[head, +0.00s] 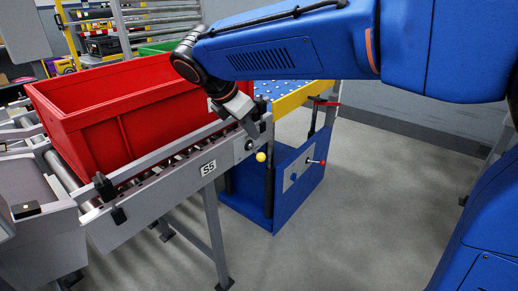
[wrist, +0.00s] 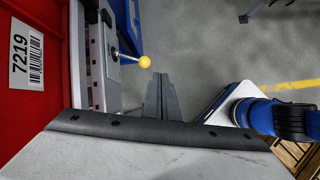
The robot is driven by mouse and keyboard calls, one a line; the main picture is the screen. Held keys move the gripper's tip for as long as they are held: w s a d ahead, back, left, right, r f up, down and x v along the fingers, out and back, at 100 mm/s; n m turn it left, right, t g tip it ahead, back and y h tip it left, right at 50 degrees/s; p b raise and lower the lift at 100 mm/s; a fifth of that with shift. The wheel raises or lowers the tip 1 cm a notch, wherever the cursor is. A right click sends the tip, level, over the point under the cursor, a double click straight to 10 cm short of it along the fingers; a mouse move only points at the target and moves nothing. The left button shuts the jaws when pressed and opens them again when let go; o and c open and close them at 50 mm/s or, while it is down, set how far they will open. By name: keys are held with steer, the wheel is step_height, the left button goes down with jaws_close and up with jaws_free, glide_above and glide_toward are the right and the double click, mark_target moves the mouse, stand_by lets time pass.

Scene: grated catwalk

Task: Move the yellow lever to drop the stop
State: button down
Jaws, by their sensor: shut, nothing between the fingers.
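The yellow lever shows as a round yellow knob (head: 261,157) on the side rail of the roller conveyor, beyond the S5 label. In the wrist view the yellow knob (wrist: 145,61) sits on a thin metal rod that sticks out from the rail. My gripper (head: 253,128) is shut and empty, pointing down beside the rail's far end, above the knob in the picture. In the wrist view its dark fingers (wrist: 161,78) lie together just below and right of the knob; contact cannot be told. The stop cannot be made out clearly.
A red bin (head: 116,127) sits on the rollers left of my gripper. A blue cart (head: 240,205) with a red-knobbed lever (head: 322,162) stands at the conveyor's far end. Yellow edging (head: 304,97) borders its top. The grey floor (head: 370,190) right of it is clear.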

steer(key=w+a+n, duration=0.1)
steer(key=a+n, duration=0.1)
steer(key=a, duration=0.3)
glide_toward(263, 159)
steer(key=w+f, duration=0.2)
steer(key=f, duration=0.1)
steer(key=w+d+f, duration=0.1)
steer(key=shift+f, duration=0.35)
steer(key=shift+w+t, duration=0.1)
steer(key=shift+t, duration=0.2)
steer(key=shift+w+d+n+t+y, duration=0.15)
steer(key=shift+d+n+t+y, duration=0.15)
steer(key=shift+d+n, duration=0.45)
steer(key=shift+w+d+n+t+y, duration=0.25)
steer(key=shift+d+n, duration=0.3)
steer(key=shift+n, duration=0.3)
steer(key=shift+w+d+n+t+y, duration=0.35)
steer(key=shift+w+d+n+y, duration=0.8)
steer(key=shift+w+d+n, duration=0.7)
steer(key=shift+s, duration=0.1)
